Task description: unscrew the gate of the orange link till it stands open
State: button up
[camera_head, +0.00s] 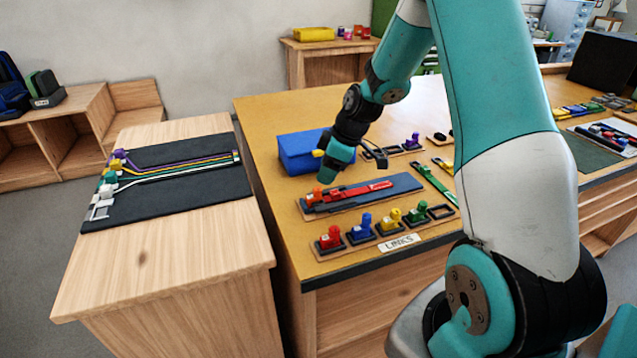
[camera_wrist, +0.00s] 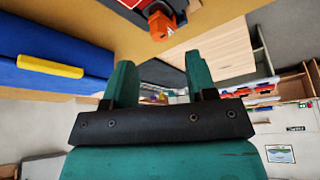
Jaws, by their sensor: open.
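The orange link (camera_head: 317,196) sits at the left end of a dark tray (camera_head: 407,182) on the yellow-brown table, beside a red tool-like piece (camera_head: 362,189). It also shows in the wrist view as an orange block (camera_wrist: 163,25) with a pale mark, near the top edge. Its gate is too small to make out. My gripper (camera_head: 331,176) is over the tray, a little above and right of the orange link. In the wrist view my gripper (camera_wrist: 160,70) has its two teal fingers apart with nothing between them, and the link lies beyond the fingertips.
A blue box (camera_head: 297,155) with a yellow handle stands just behind my gripper. Red (camera_head: 330,238), blue (camera_head: 361,227), yellow (camera_head: 390,220) and green (camera_head: 417,212) links line the front edge by a LINKS label (camera_head: 400,243). A side bench (camera_head: 165,262) holds colored straps.

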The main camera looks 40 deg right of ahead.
aim_at(317, 189)
jog(key=x, duration=0.6)
jog(key=shift+p, duration=0.4)
jog(key=shift+c, duration=0.2)
